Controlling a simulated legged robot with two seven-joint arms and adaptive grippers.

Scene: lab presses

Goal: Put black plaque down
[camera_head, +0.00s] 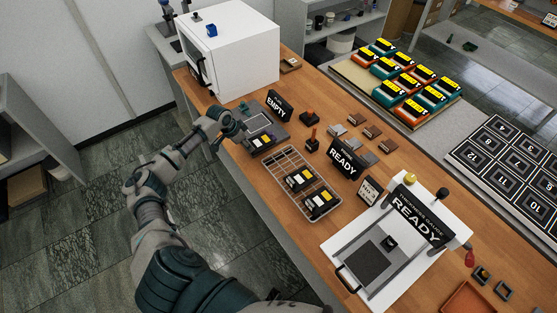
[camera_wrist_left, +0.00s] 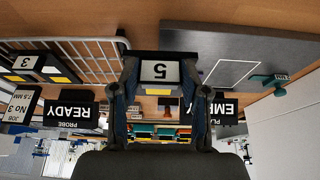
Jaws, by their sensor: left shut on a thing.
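My left gripper (camera_head: 243,134) is shut on a black plaque (camera_head: 262,141) with a white label and a yellow strip. The plate (camera_wrist_left: 231,72) is to the right in the wrist view. My right gripper is not in view.
A wire rack (camera_head: 281,164) holds black plaques (camera_head: 299,179). A READY sign (camera_head: 345,158) stands behind it. A white press (camera_head: 408,240) is at right, and a white box machine (camera_head: 240,50) at the back left. Several small blocks (camera_head: 355,119) lie behind the signs.

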